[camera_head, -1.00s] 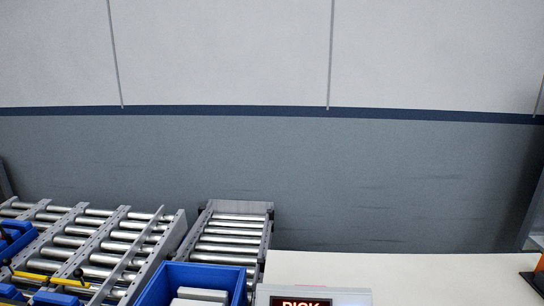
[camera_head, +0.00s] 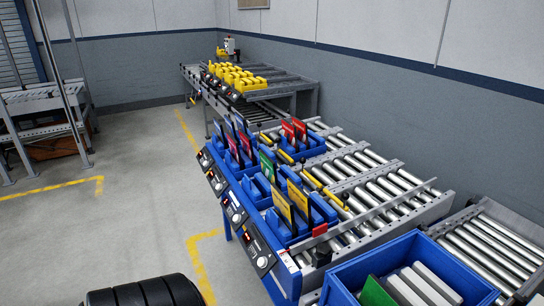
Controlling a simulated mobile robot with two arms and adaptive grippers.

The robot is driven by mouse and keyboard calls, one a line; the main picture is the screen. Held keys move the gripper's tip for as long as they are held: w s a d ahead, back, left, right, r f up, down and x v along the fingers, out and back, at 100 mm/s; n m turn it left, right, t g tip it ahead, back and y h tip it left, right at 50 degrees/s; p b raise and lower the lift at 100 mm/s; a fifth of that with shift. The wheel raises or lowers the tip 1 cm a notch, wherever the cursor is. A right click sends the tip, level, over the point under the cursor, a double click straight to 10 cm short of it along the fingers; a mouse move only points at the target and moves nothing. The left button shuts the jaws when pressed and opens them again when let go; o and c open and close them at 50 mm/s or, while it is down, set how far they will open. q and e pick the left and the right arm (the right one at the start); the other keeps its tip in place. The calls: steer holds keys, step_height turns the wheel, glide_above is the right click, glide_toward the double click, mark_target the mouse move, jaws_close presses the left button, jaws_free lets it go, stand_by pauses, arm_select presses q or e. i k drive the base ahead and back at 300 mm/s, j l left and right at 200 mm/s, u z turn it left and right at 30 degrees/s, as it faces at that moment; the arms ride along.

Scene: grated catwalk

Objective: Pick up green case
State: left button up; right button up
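A green flat item (camera_head: 377,292), likely the green case, stands on edge in the left part of a blue bin (camera_head: 335,285) at the bottom right. The bottom of the picture cuts it off. Beside it in the bin are several light grey flat items (camera_head: 432,284). Another green panel (camera_head: 267,166) stands among the blue holders on the sloped rack; it is too small to tell what it is. Neither of my grippers is in view.
Blue holders (camera_head: 255,190) with red, yellow and dark panels line the roller conveyor (camera_head: 385,185). Yellow bins (camera_head: 237,77) stand on a rack farther back. Grey floor (camera_head: 140,215) with yellow markings is open at the left. A second roller section (camera_head: 490,245) lies at the right.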

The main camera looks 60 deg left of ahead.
mark_target(267, 165)
steer(key=u, duration=1.75)
steer(key=z, duration=1.15)
steer(key=i+j, duration=0.15)
steer(key=j, duration=0.25)
steer(key=i+j, duration=0.1)
steer(key=j, duration=0.35)
steer(key=i+j, duration=0.15)
steer(key=j, duration=0.25)
steer(key=i+j, duration=0.15)
steer(key=j, duration=0.25)
steer(key=z, duration=0.05)
